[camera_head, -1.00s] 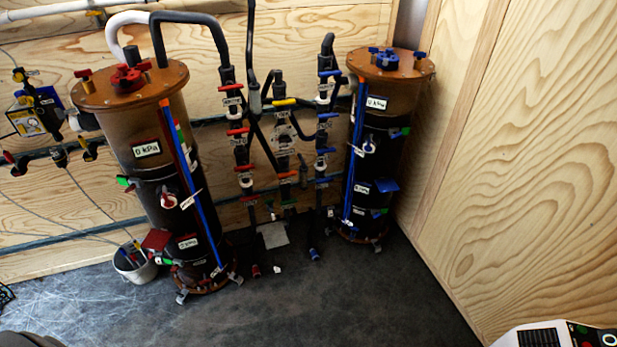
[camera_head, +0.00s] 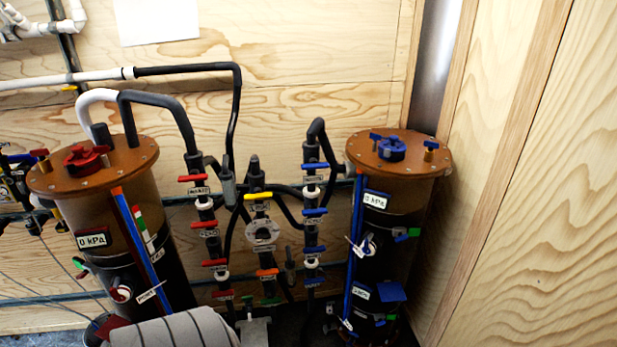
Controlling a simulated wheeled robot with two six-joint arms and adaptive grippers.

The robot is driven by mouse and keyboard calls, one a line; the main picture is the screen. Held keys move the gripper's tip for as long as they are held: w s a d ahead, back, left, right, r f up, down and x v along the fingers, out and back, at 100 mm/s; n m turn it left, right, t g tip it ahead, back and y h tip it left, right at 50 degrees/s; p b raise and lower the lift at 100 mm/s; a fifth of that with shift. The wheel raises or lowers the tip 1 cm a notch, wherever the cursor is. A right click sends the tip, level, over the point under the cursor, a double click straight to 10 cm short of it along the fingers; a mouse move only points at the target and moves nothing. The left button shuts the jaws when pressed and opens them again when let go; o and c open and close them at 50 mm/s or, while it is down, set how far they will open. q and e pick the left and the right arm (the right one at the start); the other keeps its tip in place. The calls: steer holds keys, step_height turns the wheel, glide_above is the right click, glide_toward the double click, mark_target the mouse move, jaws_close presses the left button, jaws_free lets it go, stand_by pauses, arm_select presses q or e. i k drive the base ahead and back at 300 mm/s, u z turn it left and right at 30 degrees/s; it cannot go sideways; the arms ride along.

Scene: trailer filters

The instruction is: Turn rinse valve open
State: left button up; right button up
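A valve manifold stands between two filter tanks. Its left column has red handles (camera_head: 194,178), its middle column has a yellow handle (camera_head: 258,196) above an orange one (camera_head: 267,272), and its right column has blue handles (camera_head: 315,166). A green handle (camera_head: 270,301) sits low in the middle. The handles lie roughly level across their pipes. Small white labels hang by them, but I cannot read which one marks the rinse valve. Neither gripper is in view.
The left tank (camera_head: 150,215) has a red-knobbed lid and a 0 kPa display (camera_head: 93,240). The right tank (camera_head: 400,205) has a blue-knobbed lid. Black hoses (camera_head: 238,110) loop above the manifold. A wooden wall (camera_head: 540,200) closes the right side.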

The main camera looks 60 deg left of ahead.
mark_target(267, 271)
steer(key=u, duration=0.4)
steer(key=i, duration=0.85)
steer(key=u, duration=0.95)
steer(key=i, duration=0.25)
steer(key=u, duration=0.2)
